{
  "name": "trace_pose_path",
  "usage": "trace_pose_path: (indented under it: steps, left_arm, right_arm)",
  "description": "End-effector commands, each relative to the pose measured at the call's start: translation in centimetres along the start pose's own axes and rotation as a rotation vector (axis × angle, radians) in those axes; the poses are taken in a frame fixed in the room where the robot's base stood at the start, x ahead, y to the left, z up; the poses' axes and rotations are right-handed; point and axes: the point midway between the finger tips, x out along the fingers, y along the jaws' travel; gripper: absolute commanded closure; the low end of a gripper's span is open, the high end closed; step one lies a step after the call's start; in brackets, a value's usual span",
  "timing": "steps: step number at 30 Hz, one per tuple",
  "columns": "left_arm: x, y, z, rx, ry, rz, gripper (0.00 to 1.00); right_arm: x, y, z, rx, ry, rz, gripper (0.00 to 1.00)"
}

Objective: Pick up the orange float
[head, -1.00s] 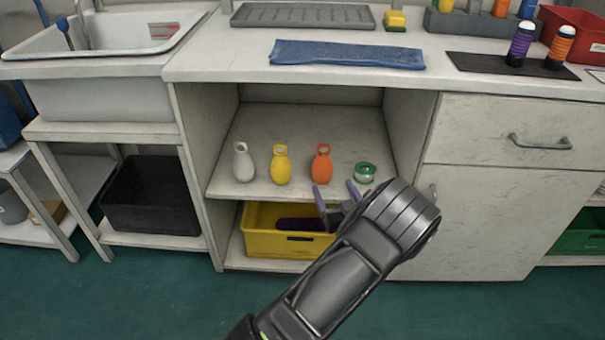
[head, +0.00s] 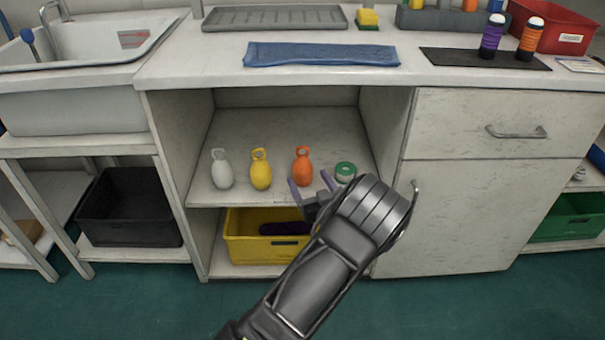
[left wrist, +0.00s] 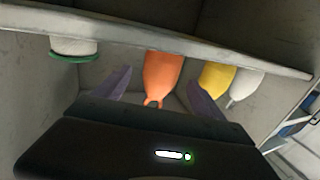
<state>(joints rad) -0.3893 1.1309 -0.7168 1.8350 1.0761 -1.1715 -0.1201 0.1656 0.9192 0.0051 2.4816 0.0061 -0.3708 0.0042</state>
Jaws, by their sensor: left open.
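The orange float (head: 302,167) stands upright on the cabinet's inner shelf, its ring on top. The yellow float (head: 261,172) and the white float (head: 222,171) stand to its left. My left gripper (head: 311,186) is open and empty just in front of the orange float, its purple fingers pointing into the cabinet. In the left wrist view, where the picture is upside down, the orange float (left wrist: 162,75) shows between the two spread fingers (left wrist: 162,92), beyond them. I see no contact. My right gripper is not in view.
A green-and-white roll (head: 345,171) stands right of the orange float, near my left gripper. The shelf (head: 240,196) has side walls and a front edge. A yellow bin (head: 262,250) sits below. The shelf behind the floats is clear.

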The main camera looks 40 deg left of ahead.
Motion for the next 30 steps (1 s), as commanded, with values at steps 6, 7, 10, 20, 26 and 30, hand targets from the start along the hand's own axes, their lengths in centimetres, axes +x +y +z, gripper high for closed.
trace_pose_path:
  steps: [6, 7, 10, 20, 26, 30]
  left_arm:
    - [1.9, -0.1, 0.2, -0.001, 0.002, -0.003, 0.20]
    - [2.3, -0.1, 0.2, -0.001, 0.002, -0.003, 0.20]
    - [3.9, -0.1, 0.1, -0.002, 0.002, -0.002, 0.20]
    - [5.2, -0.1, -0.1, 0.001, -0.001, 0.000, 0.20]
    - [5.2, -0.1, -0.1, 0.000, 0.000, 0.000, 0.20]
    - [5.2, -0.1, -0.1, 0.000, 0.000, 0.000, 0.20]
  right_arm:
    - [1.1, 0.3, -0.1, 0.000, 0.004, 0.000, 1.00]
    - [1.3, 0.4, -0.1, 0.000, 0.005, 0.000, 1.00]
    - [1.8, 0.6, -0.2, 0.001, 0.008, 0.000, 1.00]
    - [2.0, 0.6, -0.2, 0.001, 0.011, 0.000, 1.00]
    - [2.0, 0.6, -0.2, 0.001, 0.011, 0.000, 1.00]
    - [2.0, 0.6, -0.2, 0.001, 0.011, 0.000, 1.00]
